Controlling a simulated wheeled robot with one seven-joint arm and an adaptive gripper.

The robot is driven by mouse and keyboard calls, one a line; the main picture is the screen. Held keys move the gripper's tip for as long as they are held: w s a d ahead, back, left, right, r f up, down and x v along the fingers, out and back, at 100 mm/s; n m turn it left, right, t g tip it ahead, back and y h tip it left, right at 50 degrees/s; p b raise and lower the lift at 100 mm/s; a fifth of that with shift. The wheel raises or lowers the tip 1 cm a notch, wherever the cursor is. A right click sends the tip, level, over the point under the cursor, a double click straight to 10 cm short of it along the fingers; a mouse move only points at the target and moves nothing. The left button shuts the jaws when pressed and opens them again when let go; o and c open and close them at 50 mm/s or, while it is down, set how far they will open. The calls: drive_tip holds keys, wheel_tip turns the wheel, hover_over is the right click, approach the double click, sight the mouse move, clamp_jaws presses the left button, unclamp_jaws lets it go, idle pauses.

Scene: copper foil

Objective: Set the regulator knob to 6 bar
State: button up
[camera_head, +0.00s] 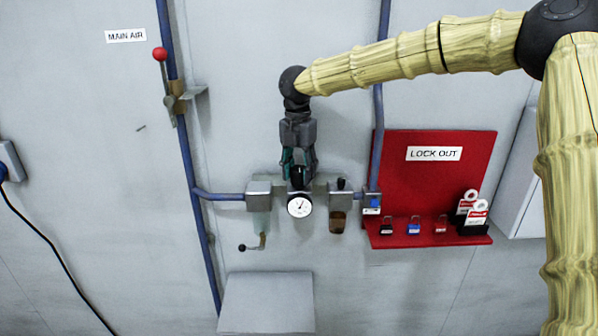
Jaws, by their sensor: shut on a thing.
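The regulator (299,189) is mounted on the wall in the air line, with a round white gauge (300,207) on its front. The gauge has a dark needle, but its numbers are too small to read. My gripper (298,172) comes down from above and is shut on the dark regulator knob (297,177), with a finger on each side. The fingers hide part of the knob. My arm reaches in from the right.
A red lock-out board (468,150) holds padlocks and tags. A red-knobbed valve lever (160,55) is upper left.

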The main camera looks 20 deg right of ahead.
sight(298, 168)
idle(0.3)
drive_tip(key=o, duration=1)
drive_tip(key=shift+r, duration=0.15)
wheel_tip(298, 168, up, 12)
drive_tip(key=shift+w+f, duration=0.1)
drive_tip(key=shift+w, duration=0.05)
